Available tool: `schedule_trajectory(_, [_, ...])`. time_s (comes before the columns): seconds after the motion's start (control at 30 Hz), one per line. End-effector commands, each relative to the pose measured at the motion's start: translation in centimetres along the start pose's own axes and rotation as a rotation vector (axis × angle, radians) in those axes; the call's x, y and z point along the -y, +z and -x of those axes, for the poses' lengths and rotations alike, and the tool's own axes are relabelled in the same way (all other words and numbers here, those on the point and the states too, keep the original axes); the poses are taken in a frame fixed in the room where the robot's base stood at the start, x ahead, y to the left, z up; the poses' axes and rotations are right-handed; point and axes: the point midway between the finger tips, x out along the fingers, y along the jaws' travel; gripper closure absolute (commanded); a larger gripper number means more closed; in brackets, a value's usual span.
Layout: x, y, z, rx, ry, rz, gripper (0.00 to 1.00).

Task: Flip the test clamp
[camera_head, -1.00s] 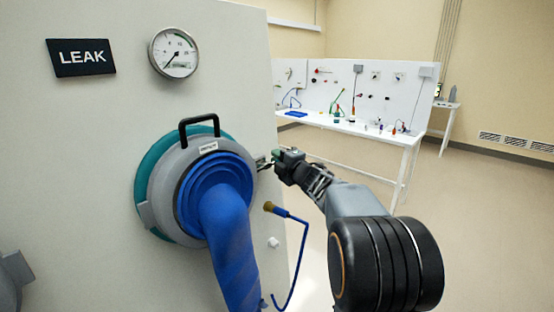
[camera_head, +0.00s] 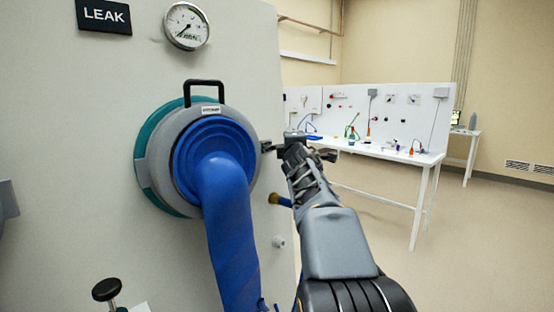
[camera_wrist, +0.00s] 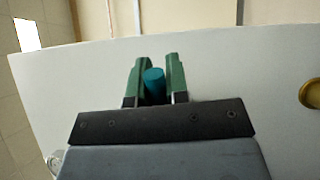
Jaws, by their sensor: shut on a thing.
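The test clamp (camera_head: 266,146) shows as a small dark metal part at the right edge of the round grey port ring, beside the panel's edge. My gripper (camera_head: 284,144) is at the clamp, just right of the ring. In the wrist view, the two green fingers of my gripper (camera_wrist: 155,66) stand close on either side of a teal cylindrical tip (camera_wrist: 154,84), which looks like the clamp's handle end. My gripper is shut on it. The rest of the clamp is hidden in the wrist view, and its exact angle is too small to tell.
A blue glove sleeve (camera_head: 225,220) hangs from the port, under a black handle (camera_head: 204,88). A gauge (camera_head: 187,26) and LEAK sign (camera_head: 104,16) are above. A brass-tipped blue hose (camera_head: 281,199) is close behind my arm. A white bench (camera_head: 385,153) stands behind; the right-hand floor is clear.

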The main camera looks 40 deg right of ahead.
Motion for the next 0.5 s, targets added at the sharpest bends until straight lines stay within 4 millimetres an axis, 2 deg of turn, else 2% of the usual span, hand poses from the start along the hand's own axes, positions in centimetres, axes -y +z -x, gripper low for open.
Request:
schedule_trajectory(0.03, [0.54, 0.34, 0.05, 0.014, -0.001, 0.002, 1.0])
schedule_trajectory(0.2, [0.32, 1.13, 0.09, 0.045, -0.003, 0.007, 1.0])
schedule_trajectory(0.5, [0.14, 1.29, 0.09, 0.052, -0.004, 0.008, 1.0])
